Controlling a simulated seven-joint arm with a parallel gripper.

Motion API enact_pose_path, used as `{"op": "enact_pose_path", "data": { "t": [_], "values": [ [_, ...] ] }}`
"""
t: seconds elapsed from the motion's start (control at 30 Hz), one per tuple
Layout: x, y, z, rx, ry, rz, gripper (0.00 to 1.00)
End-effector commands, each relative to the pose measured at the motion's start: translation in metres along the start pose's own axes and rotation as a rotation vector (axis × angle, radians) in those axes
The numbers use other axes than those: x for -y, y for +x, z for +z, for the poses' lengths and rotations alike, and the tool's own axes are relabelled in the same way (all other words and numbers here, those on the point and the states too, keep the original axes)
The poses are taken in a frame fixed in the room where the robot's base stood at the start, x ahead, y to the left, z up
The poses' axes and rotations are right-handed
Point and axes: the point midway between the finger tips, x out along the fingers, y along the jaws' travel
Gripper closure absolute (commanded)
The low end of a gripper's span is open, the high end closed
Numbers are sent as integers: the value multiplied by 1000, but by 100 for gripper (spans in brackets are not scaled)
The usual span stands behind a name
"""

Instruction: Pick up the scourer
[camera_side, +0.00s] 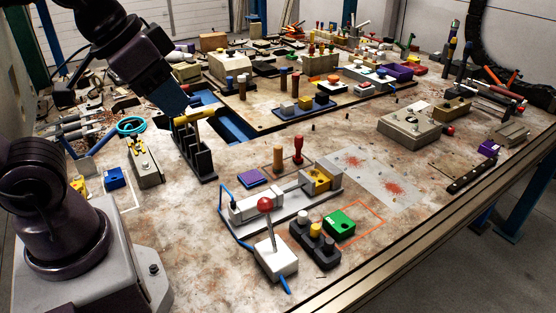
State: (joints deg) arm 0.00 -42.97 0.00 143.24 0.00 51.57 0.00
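A small flat purple-blue pad with a pale yellowish edge (252,177) lies on the worn bench top, left of a brown peg. It looks most like the scourer, but I cannot be sure. My gripper (188,112) is at the end of my arm, up and to the left of the pad and apart from it. It is over a black slotted rack (195,155), by a yellow piece (195,116). The gripper's fingers are small and dark, so I cannot tell whether they are open or touch the yellow piece.
A lever box with a red ball knob (265,204) and a grey and yellow cylinder fixture (262,208) stand in front of the pad. A brown peg (278,158) and red peg (298,150) stand close right. A green block (339,222) lies nearer the front edge.

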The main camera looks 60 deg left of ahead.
Motion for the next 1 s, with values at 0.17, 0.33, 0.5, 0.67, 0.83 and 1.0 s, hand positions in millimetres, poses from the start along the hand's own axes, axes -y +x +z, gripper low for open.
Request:
{"op": "enact_pose_path", "data": {
  "t": [0.17,0.33,0.5,0.67,0.83,1.0],
  "values": [
    [0,0,0,0,0,0,45],
    [0,0,0,0,-2,-1,45],
    [7,19,3,94,-32,-14,45],
    [23,46,-22,220,-96,-31,45],
    [48,84,-62,326,-264,-61,45],
    [80,136,-97,409,-508,-114,45]
  ]
}}
